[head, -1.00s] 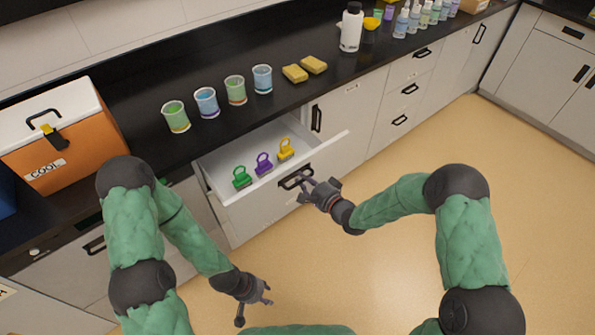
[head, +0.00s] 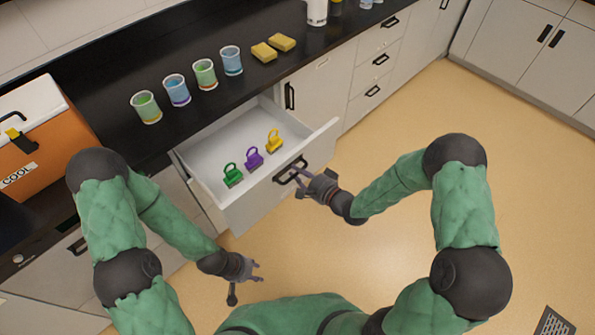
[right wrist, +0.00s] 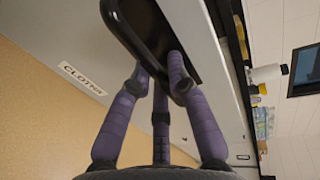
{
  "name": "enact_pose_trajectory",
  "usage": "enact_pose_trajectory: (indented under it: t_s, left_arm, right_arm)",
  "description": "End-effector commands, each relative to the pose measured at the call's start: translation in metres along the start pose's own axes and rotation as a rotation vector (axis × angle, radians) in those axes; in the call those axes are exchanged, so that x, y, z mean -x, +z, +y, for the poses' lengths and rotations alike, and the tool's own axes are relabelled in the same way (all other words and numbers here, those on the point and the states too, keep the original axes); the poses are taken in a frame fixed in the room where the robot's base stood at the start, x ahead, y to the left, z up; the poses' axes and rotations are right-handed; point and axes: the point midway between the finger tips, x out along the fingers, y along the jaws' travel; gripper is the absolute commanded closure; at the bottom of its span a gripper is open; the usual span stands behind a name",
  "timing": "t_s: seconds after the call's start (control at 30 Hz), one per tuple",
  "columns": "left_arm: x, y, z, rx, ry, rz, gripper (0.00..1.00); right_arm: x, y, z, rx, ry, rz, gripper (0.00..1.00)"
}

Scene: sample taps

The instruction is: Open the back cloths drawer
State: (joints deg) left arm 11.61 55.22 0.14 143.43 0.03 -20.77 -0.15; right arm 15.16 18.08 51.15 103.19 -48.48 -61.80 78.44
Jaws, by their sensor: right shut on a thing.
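The white drawer (head: 262,203) stands pulled out from below the black counter. Inside it are a green (head: 232,174), a purple (head: 254,157) and a yellow (head: 274,141) padlock-like piece with a looped top. A label reading "CLOTHS" (right wrist: 82,77) shows on its front in the right wrist view. My right gripper (head: 300,174) is shut on the drawer's black handle (head: 287,172); in the right wrist view its purple-grey fingers (right wrist: 160,75) close around the handle bar (right wrist: 140,35). My left gripper (head: 257,273) is empty, in front of the drawer with fingers apart.
Several cups (head: 176,89) and two yellow sponges (head: 272,48) stand on the counter (head: 110,95). An orange cooler (head: 40,140) is at the left. Closed cabinets (head: 330,85) lie to the right of the drawer.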

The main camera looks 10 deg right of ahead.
Motion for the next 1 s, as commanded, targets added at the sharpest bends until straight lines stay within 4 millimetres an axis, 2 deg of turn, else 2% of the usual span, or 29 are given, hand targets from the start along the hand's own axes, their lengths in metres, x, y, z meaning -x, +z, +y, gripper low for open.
enact_pose_trajectory:
  t_s: [0.1,0.13,0.17,0.57,0.73,1.0]
  left_arm:
    - [0.0,0.0,0.0,0.0,0.0,0.0,0.6]
    - [0.0,0.0,0.0,0.0,0.0,0.0,0.6]
    - [0.0,0.0,0.0,0.0,0.0,0.0,0.6]
    - [0.0,0.0,0.0,0.0,0.0,0.0,0.6]
    - [0.0,0.0,0.0,0.0,0.0,0.0,0.6]
    - [0.0,0.0,0.0,0.0,0.0,0.0,0.6]
  right_arm:
    - [0.0,0.0,0.001,-0.001,0.001,0.0,1.0]
    - [0.0,0.0,0.001,-0.001,0.001,0.0,0.73]
    - [0.0,0.0,0.001,-0.001,0.001,0.0,0.71]
    - [0.005,-0.001,0.0,-0.001,0.001,0.001,0.71]
    - [0.028,-0.002,0.0,-0.002,0.002,0.005,0.71]
    - [0.082,-0.002,0.001,-0.002,0.003,0.006,0.71]
